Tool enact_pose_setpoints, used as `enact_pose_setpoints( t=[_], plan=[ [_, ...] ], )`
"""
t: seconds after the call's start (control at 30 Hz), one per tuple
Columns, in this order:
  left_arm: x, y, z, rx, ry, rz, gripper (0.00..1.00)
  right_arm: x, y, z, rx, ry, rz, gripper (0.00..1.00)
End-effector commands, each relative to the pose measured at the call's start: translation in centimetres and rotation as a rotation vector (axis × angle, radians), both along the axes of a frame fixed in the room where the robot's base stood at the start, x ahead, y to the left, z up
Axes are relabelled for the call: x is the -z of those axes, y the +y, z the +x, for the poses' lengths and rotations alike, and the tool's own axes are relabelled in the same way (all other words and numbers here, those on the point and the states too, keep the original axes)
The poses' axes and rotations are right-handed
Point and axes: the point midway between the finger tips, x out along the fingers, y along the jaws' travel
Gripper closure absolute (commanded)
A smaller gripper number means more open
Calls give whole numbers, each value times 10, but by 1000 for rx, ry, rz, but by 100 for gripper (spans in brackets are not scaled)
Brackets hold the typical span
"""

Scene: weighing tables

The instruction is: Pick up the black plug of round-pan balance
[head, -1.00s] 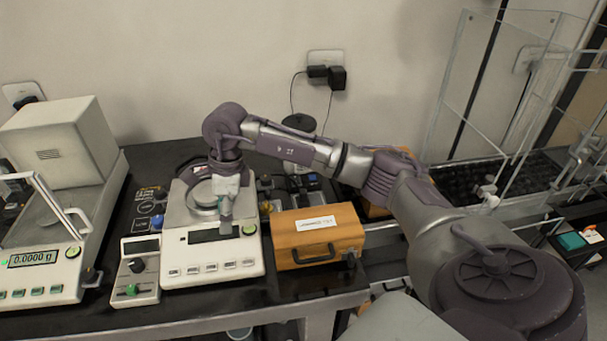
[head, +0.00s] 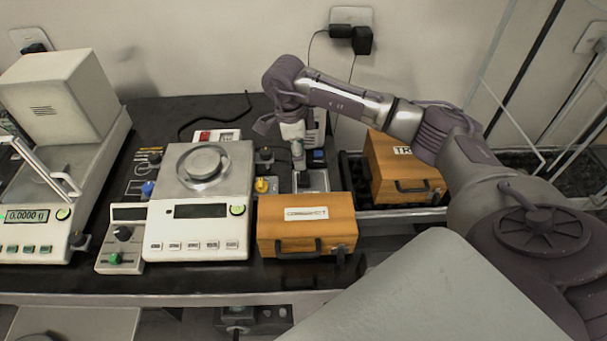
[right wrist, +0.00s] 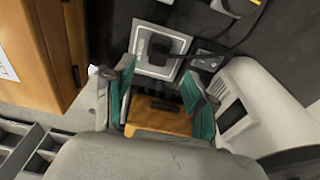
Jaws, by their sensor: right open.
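The round-pan balance (head: 205,195) stands on the dark table left of centre, with a round metal pan on top. My right gripper (head: 298,160) is to the right of it, pointing down behind a wooden case. In the right wrist view, its two teal-padded fingers (right wrist: 160,100) are apart with nothing held between them. A black plug (right wrist: 168,48) sits in a pale square socket plate (right wrist: 146,64) just beyond the fingertips, with a dark cable leading off to the right. In the head view, my gripper partly covers that spot. My left gripper is out of view.
A wooden case (head: 305,238) stands right of the balance and another (head: 395,180) farther back. A small control box (head: 122,240) and an enclosed balance (head: 55,140) stand left. Other black plugs (head: 363,40) are on the wall. A yellow knob (head: 262,185) is near my gripper.

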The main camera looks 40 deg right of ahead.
Motion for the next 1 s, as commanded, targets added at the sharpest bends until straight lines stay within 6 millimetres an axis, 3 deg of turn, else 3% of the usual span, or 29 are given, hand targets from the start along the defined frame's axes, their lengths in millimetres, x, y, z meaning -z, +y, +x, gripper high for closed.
enact_pose_setpoints(
  t=[0.33, 0.53, 0.83, 1.0],
  plan=[
    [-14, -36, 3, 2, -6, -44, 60, 31, -2, -6, 0, 6, 0, 44],
    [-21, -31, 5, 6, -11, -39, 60, 60, -4, -8, 0, 2, 0, 44],
    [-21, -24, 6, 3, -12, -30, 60, 66, -5, -7, -1, 0, 0, 44],
    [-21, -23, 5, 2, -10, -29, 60, 66, -5, -8, -1, 0, 0, 70]
  ],
)
